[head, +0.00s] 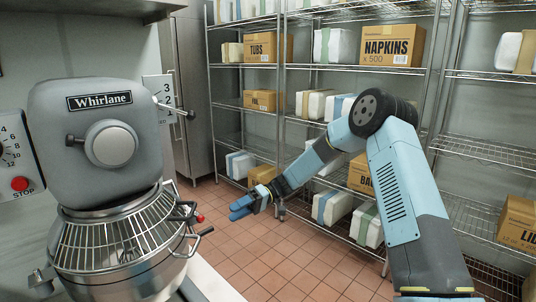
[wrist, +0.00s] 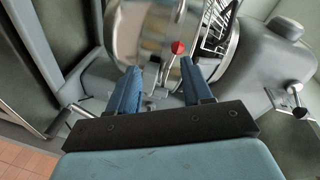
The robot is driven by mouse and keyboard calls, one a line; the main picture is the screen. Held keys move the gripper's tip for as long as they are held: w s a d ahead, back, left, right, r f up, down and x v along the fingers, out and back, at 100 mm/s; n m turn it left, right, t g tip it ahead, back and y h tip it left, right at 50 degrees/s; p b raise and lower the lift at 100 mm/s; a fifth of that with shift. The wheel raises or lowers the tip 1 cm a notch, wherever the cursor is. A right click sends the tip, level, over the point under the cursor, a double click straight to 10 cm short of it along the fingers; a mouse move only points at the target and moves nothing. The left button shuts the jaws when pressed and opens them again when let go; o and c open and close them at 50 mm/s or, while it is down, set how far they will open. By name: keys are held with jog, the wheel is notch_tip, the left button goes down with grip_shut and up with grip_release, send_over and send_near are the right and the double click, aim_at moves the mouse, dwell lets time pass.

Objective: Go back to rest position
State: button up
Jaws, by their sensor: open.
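My gripper (head: 241,207) is at the end of my bent blue arm, in the middle of the head view, above the tiled floor and right of the mixer. Its blue fingers also show in the wrist view (wrist: 158,82), spread apart with nothing held between them. The grey Whirlane mixer (head: 90,185) stands at the left of the head view. Its red-knobbed lever (head: 200,218) is left of my gripper, apart from it in the head view. In the wrist view the red knob (wrist: 178,47) shows beyond the fingertips.
Wire shelves (head: 290,62) with boxes and wrapped packs line the back and right. A NAPKINS box (head: 393,45) is on an upper shelf. The tiled floor (head: 290,258) is clear between mixer and shelves. A mixer control panel with a red stop button (head: 20,184) is at far left.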

jog(key=s+d+r+m+t+h, duration=0.6)
jog(key=s+d+r+t+h, duration=0.25)
jog(key=s+d+r, duration=0.9)
jog(key=s+d+r+m+t+h, duration=0.1)
jog(key=s+d+m+t+h, duration=0.1)
jog(key=s+d, duration=0.5)
jog(key=s+d+r+m+t+h, duration=0.2)
jog(key=s+d+m+t, duration=0.2)
jog(key=d, duration=0.4)
jog(key=s+t, duration=0.1)
jog(key=s, duration=0.1)
jog(key=shift+s+d+r, duration=0.3)
jog(key=shift+s+d, duration=0.05)
jog(key=shift+h, duration=0.25)
dwell(0.4)
jog(key=shift+c, duration=1)
